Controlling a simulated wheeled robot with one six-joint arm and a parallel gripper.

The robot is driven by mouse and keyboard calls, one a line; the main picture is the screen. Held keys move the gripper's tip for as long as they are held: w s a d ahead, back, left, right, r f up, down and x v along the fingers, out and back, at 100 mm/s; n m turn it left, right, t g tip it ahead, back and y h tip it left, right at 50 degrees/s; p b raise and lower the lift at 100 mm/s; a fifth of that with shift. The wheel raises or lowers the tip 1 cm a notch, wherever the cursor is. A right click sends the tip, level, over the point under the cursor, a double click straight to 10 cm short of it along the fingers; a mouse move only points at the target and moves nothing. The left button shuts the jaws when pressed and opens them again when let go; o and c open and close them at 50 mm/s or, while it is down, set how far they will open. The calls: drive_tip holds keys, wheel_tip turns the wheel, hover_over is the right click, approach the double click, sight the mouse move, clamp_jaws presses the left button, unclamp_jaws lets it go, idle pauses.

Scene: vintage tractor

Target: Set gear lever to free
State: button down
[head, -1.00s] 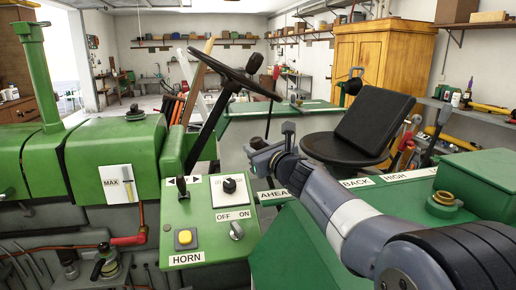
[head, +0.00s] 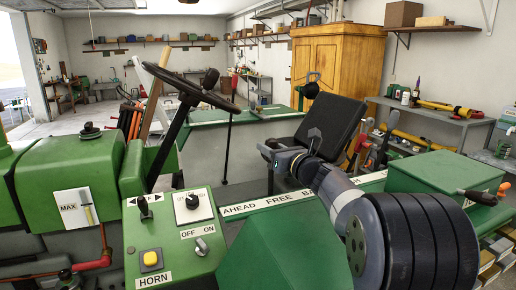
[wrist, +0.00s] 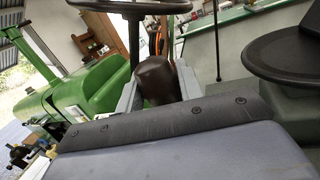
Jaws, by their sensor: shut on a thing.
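The gear strip (head: 278,200) runs along the green housing right of the horn panel, with AHEAD, FREE and part of BACK readable. My gripper (head: 268,153) is shut, above and behind the FREE part of the strip in the head view. In the wrist view, a dark brown knob (wrist: 158,80), which looks like the gear lever's, stands just past my gripper's grey body. Its lower part is hidden there. The lever's shaft and the contact between fingers and lever are hidden, so its exact setting cannot be told.
The steering wheel (head: 200,88) is left of my gripper and the black seat (head: 328,127) is behind it. The horn panel (head: 170,235) stands at front left. A green box (head: 445,172) with an orange-handled crank (head: 477,197) is at right. Floor shows at far left.

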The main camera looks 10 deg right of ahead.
drive_tip(key=c, duration=0.9)
unclamp_jaws()
drive_tip(key=shift+c, duration=0.2)
drive_tip(key=b+v, duration=0.2)
drive_tip(key=v, duration=0.8)
drive_tip(key=shift+s+b, duration=0.35)
drive_tip(key=shift+s, duration=0.05)
drive_tip(key=p+x, duration=0.2)
drive_tip(key=x, duration=0.8)
drive_tip(key=shift+w+p, duration=0.4)
drive_tip(key=shift+a, duration=0.4)
